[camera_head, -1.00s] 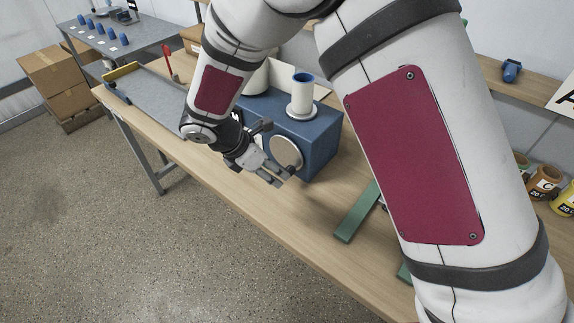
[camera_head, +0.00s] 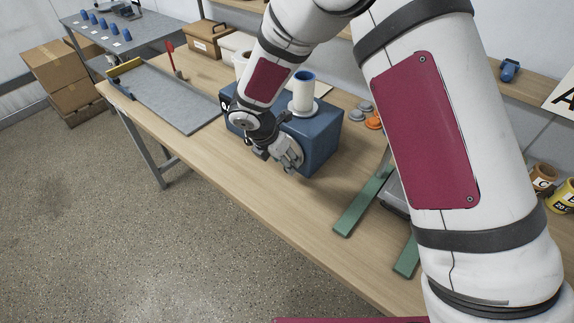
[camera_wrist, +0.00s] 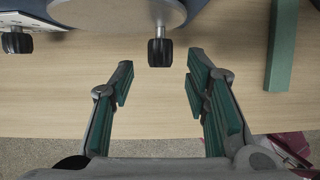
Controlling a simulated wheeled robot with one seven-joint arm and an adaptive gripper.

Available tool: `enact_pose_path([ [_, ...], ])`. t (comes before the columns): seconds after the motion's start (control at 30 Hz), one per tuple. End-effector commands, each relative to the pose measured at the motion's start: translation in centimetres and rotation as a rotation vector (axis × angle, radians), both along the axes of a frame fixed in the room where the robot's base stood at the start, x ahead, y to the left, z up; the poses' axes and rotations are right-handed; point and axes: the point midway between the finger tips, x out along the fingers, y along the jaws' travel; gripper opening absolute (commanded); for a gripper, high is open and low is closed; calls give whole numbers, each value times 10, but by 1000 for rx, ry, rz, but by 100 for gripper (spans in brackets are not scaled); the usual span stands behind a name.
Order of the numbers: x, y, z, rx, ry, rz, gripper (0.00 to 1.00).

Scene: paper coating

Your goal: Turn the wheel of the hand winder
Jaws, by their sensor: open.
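The hand winder is a blue box (camera_head: 322,132) with a white spool (camera_head: 303,96) on top, standing on the wooden bench. Its round grey wheel (camera_wrist: 118,12) shows at the top of the wrist view, cut off by the frame. A black knob (camera_wrist: 160,52) on a short metal stem sticks out from the wheel's edge. My gripper (camera_wrist: 160,74) is open and empty, its green-padded fingers on either side of the knob's line. The knob appears just beyond the fingertips; I cannot tell the exact depth. In the head view my gripper (camera_head: 289,157) covers most of the wheel.
A second black knob (camera_wrist: 17,42) shows at the wrist view's upper left. Green bars (camera_head: 362,205) lie right of the winder. A grey tray (camera_head: 172,101) lies to the left. The bench front (camera_head: 250,185) is clear.

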Motion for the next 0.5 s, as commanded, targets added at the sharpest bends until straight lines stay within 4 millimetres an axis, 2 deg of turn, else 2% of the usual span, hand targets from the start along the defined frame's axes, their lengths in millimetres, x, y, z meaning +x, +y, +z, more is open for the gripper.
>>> enact_pose_path([
  [0.2, 7, -8, -26, -1, 1, -1, 43],
  [0.5, 10, -10, -34, 0, 0, 1, 43],
])
